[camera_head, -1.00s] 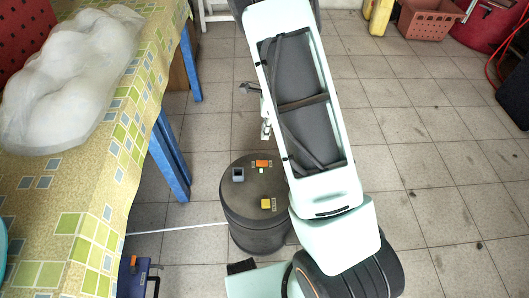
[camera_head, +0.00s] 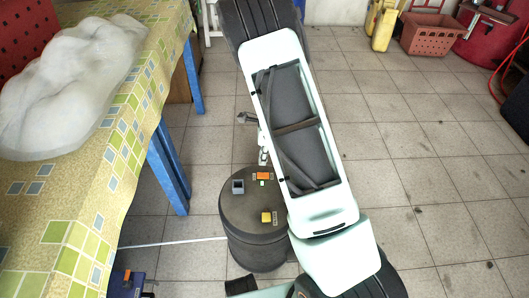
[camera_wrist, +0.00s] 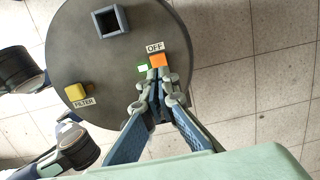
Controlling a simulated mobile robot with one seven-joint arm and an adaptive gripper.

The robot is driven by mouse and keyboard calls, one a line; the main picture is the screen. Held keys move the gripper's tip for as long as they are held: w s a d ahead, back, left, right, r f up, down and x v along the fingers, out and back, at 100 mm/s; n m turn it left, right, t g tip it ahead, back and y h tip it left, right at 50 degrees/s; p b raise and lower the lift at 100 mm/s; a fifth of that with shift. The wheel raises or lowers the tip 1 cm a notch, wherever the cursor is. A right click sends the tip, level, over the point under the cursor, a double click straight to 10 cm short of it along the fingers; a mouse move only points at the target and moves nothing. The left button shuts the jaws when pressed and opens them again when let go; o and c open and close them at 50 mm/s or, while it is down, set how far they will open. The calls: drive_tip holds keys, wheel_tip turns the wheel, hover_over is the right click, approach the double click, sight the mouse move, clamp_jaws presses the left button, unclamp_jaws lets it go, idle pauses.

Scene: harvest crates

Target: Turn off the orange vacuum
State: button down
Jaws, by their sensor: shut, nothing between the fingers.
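The vacuum shows as a dark grey drum (camera_head: 240,205) on the tiled floor, not orange overall. An "OFF" label (camera_wrist: 155,47) sits just beyond the orange part. My gripper (camera_wrist: 157,80) is shut and empty, its fingertips right at the near edge of the switch in the wrist view. I cannot tell whether they touch it. The switch also shows in the head view, beside my arm.
A yellow block (camera_wrist: 77,94) beside a "FILTER" label and a square blue-grey socket (camera_wrist: 110,20) are also on the drum top. A table with a patterned cloth (camera_head: 90,215) stands at left. An orange-brown crate (camera_head: 428,35) is at back right.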

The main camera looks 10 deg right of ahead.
sight(264, 174)
drive_tip(key=f, duration=0.2)
drive_tip(key=f+b, duration=0.1)
drive_tip(key=f, duration=0.3)
drive_tip(key=shift+w+a+b, duration=0.1)
drive_tip(key=shift+a+b, duration=0.25)
drive_tip(key=shift+a+f, duration=0.2)
drive_tip(key=shift+f, duration=0.2)
drive_tip(key=shift+d+r, duration=0.1)
drive_tip(key=shift+d, duration=0.75)
